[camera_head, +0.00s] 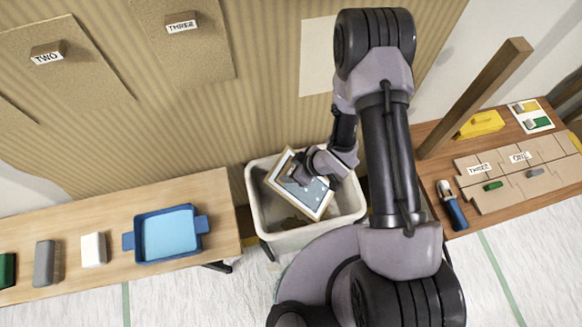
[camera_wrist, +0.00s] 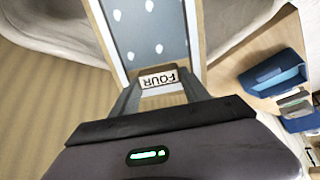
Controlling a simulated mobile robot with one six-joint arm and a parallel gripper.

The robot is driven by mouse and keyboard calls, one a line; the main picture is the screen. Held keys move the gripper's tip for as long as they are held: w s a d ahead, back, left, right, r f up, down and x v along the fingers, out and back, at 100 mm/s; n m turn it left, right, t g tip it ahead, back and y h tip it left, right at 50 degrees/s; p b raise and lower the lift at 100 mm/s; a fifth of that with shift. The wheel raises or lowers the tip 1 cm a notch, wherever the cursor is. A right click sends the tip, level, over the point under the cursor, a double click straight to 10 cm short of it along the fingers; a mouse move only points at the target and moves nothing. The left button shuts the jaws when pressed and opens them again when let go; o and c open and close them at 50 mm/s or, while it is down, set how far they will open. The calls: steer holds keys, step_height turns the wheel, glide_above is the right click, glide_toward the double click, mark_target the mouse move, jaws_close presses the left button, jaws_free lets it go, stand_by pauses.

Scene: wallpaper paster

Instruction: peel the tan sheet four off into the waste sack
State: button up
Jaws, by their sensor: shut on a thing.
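My gripper (camera_head: 304,174) is shut on the tag of sheet four, whose FOUR label (camera_wrist: 158,79) shows between the fingers (camera_wrist: 162,92) in the wrist view. Sheet four (camera_head: 313,199) has a tan border and a blue-grey middle with white drop shapes; it also shows in the wrist view (camera_wrist: 150,30). It is tilted and overlaps the mouth of the waste sack (camera_head: 257,208), a cream, open-topped container. I cannot tell how far the sheet is below the rim. Some brownish matter shows low in the sack.
Tan sheets two (camera_head: 90,70) and three (camera_head: 185,60) hang on the striped wall; a pale rectangle (camera_head: 318,60) is beside my arm. The left table holds a blue tray (camera_head: 168,235) and blocks. The right table holds a blue-handled tool (camera_head: 453,208), tiles and a wooden post (camera_head: 475,98).

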steer(key=shift+f, duration=0.5)
steer(key=shift+r, duration=0.1)
steer(key=o, duration=1.5)
steer(key=shift+c, duration=0.2)
steer(key=p+v, duration=0.6)
steer(key=v, duration=1.1)
steer(key=shift+r, duration=0.2)
steer(key=shift+d, duration=0.1)
